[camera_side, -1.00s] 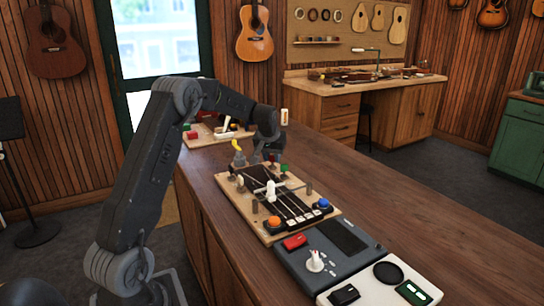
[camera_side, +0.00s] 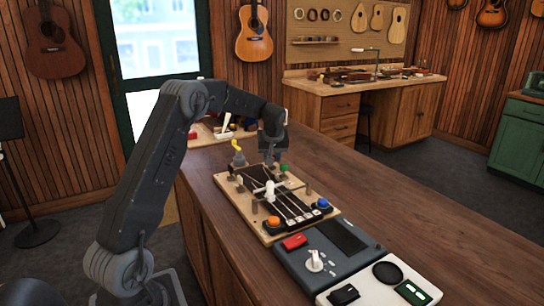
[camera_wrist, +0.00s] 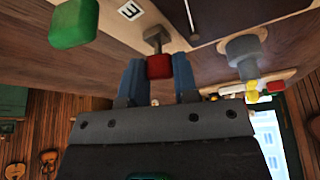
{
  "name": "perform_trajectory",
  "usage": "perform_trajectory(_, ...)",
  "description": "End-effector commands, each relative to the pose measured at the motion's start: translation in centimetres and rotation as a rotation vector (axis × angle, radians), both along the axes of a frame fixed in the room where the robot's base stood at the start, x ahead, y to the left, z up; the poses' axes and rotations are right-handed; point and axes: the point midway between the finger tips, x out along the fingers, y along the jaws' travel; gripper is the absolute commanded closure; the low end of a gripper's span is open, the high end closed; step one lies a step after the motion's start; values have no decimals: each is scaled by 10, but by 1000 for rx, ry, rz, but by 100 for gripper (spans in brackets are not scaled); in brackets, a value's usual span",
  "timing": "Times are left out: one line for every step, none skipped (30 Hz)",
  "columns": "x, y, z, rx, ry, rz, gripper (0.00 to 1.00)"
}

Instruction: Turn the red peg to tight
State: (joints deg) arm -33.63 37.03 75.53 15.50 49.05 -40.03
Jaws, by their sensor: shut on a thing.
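The red peg (camera_wrist: 159,67) stands on a dark stem from the wooden board (camera_wrist: 110,55) in the wrist view. My gripper (camera_wrist: 158,70) has its two blue fingers on either side of it, shut on it. In the side view my gripper (camera_side: 274,160) is down at the far end of the board (camera_side: 250,224), and the red peg is hidden there. The green peg (camera_wrist: 73,22) is to the left in the wrist view; it also shows in the side view (camera_side: 284,168). I cannot read the peg's turn angle or any tight mark.
A grey post (camera_wrist: 243,50) and a yellow piece (camera_wrist: 252,90) stand to the right of my gripper in the wrist view. Orange (camera_side: 273,221) and blue (camera_side: 324,203) buttons sit at the board's near end. The counter's right side is clear.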

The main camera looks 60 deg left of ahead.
Motion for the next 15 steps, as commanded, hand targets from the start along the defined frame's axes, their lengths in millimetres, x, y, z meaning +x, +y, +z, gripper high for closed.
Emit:
perform_trajectory(0, -1, 0, -2, 2, 0, 96)
perform_trajectory(0, -1, 0, -2, 2, 0, 96)
perform_trajectory(0, -1, 0, -2, 2, 0, 96)
perform_trajectory(0, -1, 0, -2, 2, -1, 96)
perform_trajectory(0, -1, 0, -2, 2, -1, 96)
perform_trajectory(0, -1, 0, -2, 2, -1, 69)
perform_trajectory(0, -1, 0, -3, 2, -1, 66)
perform_trajectory(0, -1, 0, -3, 2, -1, 63)
perform_trajectory(0, -1, 0, -3, 2, -1, 59)
perform_trajectory(0, 0, 0, -2, 1, -1, 56)
perform_trajectory(0, -1, 0, -2, 1, -1, 53)
perform_trajectory(0, -1, 0, -2, 1, -1, 49)
perform_trajectory(0, 0, 0, -2, 1, -1, 47)
perform_trajectory(0, 0, 0, -2, 1, -1, 47)
perform_trajectory(0, 0, 0, -2, 1, -1, 47)
